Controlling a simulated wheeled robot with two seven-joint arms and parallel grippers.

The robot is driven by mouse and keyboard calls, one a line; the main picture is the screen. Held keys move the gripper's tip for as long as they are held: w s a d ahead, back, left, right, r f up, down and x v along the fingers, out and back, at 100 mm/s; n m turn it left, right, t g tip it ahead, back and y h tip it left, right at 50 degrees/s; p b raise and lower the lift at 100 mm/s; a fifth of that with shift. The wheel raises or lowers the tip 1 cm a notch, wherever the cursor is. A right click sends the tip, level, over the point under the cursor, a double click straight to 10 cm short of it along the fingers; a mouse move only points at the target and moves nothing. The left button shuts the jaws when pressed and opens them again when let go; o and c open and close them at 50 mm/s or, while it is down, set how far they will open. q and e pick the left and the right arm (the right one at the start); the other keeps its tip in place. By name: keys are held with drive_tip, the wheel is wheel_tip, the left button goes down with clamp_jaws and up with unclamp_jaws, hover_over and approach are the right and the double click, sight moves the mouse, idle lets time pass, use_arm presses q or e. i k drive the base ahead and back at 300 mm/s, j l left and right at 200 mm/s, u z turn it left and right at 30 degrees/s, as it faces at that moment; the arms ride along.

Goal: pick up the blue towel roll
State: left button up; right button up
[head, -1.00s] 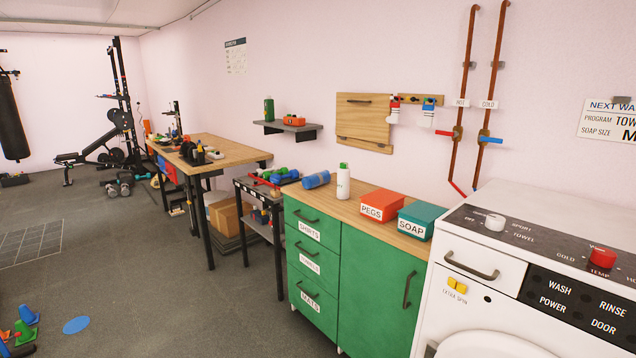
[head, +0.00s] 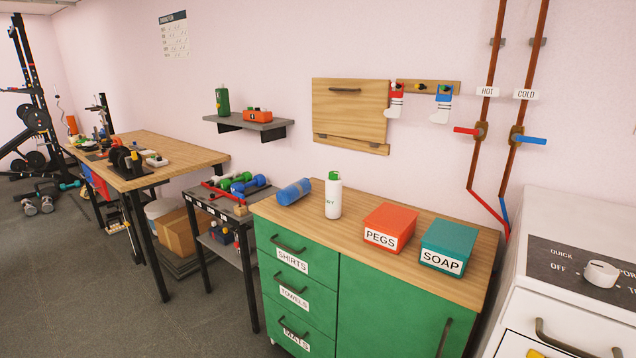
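The blue towel roll (head: 294,191) lies on its side on the wooden top of the green cabinet (head: 350,228), near the cabinet's back left corner. A white bottle with a green cap (head: 333,196) stands upright just to its right, with a small gap between them. Neither of my grippers shows in the head view.
A red PEGS box (head: 390,228) and a teal SOAP box (head: 449,247) sit further right on the top. A white washer (head: 560,275) is at right. Open floor (head: 90,290) lies at front left.

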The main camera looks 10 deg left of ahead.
sight(286, 196)
drive_tip(key=i+j+z, duration=0.35)
drive_tip(key=j, duration=0.3)
drive_tip(key=i+j+z, duration=0.15)
drive_tip(key=j, duration=0.2)
drive_tip(key=i+j+z, duration=0.15)
drive_tip(key=j, duration=0.25)
drive_tip(key=i+j+z, duration=0.2)
drive_tip(key=j, duration=0.2)
drive_tip(key=j+z, duration=0.15)
drive_tip(key=j, duration=0.25)
